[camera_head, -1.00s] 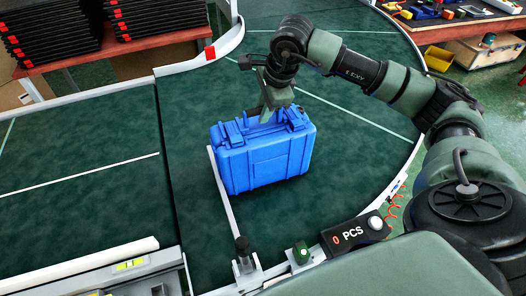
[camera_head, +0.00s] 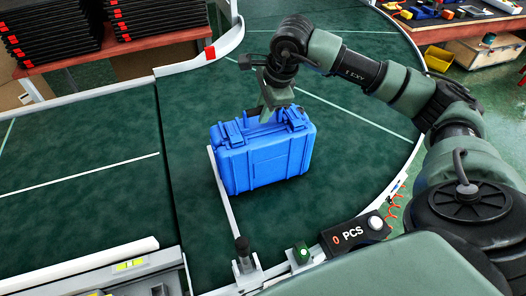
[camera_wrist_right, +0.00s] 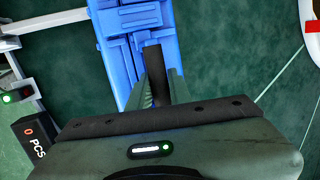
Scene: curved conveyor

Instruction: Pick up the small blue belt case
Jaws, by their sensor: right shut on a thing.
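The blue case (camera_head: 262,160) stands upright on the dark green conveyor belt, near the white guide bar at its left. My right gripper (camera_head: 268,116) is over the top of the case, with its fingers down at the handle, which they partly hide. In the right wrist view, the fingers (camera_wrist_right: 160,92) are closed on the case's dark handle, and the blue case (camera_wrist_right: 115,50) lies just beyond them. My left gripper is in neither view.
The belt (camera_head: 335,165) is clear around the case. A white curved rail (camera_head: 215,50) edges it at the back. A counter box reading "0 PCS" (camera_head: 352,234) stands at the front. Black stacked trays (camera_head: 50,28) sit on a table at back left.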

